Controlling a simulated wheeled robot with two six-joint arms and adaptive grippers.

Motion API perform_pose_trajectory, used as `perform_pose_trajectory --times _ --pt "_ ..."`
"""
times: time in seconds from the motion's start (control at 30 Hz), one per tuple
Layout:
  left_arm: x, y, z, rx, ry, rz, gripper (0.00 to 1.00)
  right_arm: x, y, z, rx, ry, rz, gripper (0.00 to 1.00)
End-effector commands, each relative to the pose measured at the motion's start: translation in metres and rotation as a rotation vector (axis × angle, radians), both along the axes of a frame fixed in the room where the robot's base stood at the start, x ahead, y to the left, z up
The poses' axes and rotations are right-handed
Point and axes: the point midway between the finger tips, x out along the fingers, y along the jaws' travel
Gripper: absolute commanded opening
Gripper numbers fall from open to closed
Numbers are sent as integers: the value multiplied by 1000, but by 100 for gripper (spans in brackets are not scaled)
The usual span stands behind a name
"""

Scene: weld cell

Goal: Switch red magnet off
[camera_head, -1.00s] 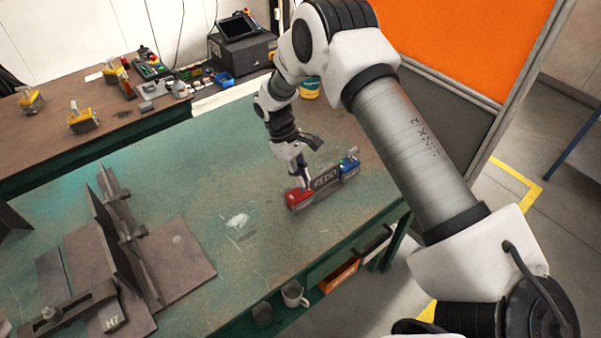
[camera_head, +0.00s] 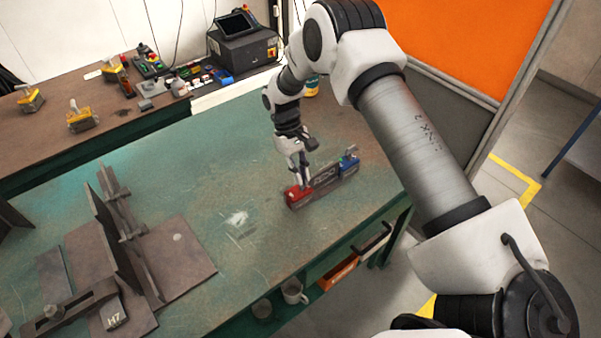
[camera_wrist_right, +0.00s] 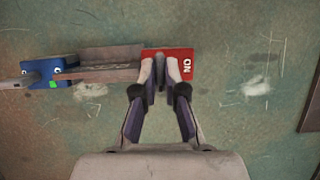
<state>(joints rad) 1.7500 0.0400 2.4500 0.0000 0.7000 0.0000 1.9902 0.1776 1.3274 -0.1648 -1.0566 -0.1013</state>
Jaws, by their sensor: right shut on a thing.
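The red magnet (camera_head: 297,197) sits on the green worktable at the left end of a dark steel bar (camera_head: 325,180). In the right wrist view the red magnet (camera_wrist_right: 183,64) shows the letters "ON" on its right part. My right gripper (camera_head: 302,183) comes down on it from above. In the wrist view my right gripper (camera_wrist_right: 162,68) has its fingertips close together over the red block, shut on its switch, which the fingers mostly hide. My left gripper is not in view.
A blue magnet (camera_head: 348,163) with a lever stands at the bar's other end. A steel fixture (camera_head: 125,235) occupies the table's left part. Mugs (camera_head: 293,291) sit below the front edge. Yellow magnets (camera_head: 82,118) stand on the back bench. The table's middle is clear.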

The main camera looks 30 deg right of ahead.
Motion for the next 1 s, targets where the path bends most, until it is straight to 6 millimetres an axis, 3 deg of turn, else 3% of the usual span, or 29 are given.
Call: perform_pose_trajectory --times 0.03,0.1,0.13,0.53,1.0 --pt "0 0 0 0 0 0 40 0 0 0 -1 -1 0 0" --pt "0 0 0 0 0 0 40 0 0 0 0 -1 1 28" --pt "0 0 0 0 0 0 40 0 0 0 0 -1 1 35" --pt "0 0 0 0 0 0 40 4 0 9 0 -2 1 35" --pt "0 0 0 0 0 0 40 44 1 103 0 -3 0 35"
